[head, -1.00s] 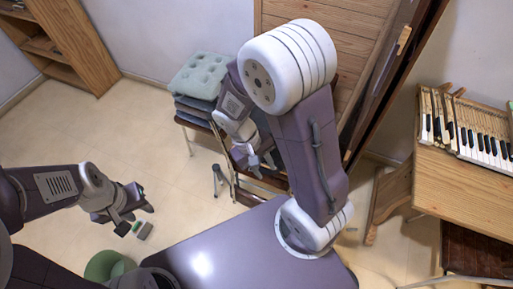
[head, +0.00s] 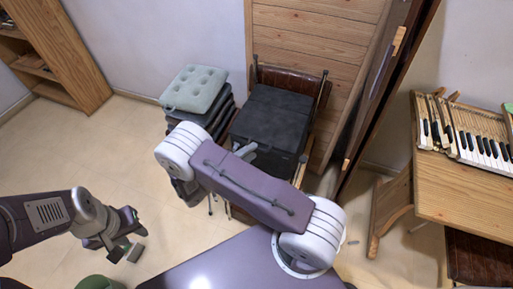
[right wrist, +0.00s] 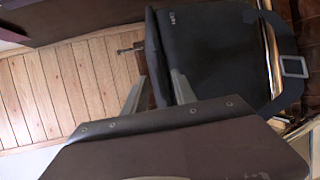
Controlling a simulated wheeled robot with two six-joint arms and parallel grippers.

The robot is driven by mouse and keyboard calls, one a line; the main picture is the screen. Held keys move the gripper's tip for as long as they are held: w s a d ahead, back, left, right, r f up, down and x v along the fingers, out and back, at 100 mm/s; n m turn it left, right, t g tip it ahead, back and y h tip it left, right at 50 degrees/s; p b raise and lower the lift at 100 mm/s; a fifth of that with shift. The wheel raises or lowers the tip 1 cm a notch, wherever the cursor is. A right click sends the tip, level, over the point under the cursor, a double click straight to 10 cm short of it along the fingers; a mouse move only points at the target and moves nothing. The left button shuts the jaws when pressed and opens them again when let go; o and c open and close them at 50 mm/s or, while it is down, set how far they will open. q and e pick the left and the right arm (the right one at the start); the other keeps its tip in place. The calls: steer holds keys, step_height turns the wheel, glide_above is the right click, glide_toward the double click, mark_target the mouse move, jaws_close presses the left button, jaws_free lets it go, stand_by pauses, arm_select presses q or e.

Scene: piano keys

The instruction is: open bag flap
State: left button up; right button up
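The black bag (head: 272,110) rests on a brown leather chair by the wooden panel, its lower part hidden by my right arm. In the right wrist view the bag (right wrist: 215,50) fills the upper right, with a strap and metal buckle (right wrist: 293,67) at its side. I cannot tell whether its flap is raised. My right gripper (right wrist: 159,76) is open, its fingers apart at the bag's left edge; contact is unclear. In the head view it is mostly hidden behind my arm. My left gripper (head: 127,228) is open and empty at the lower left, far from the bag.
Stacked cushioned seats (head: 196,90) stand just left of the bag. A wooden panel (head: 325,30) rises behind it. A wooden desk with piano keys (head: 470,135) is at the right, a shelf (head: 60,50) at the far left. The left floor is mostly clear.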

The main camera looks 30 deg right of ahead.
mark_target(257, 149)
steer(key=x, duration=0.3)
steer(key=shift+d+f, duration=0.1)
steer(key=shift+d, duration=0.2)
jaws_close()
stand_by(1.2)
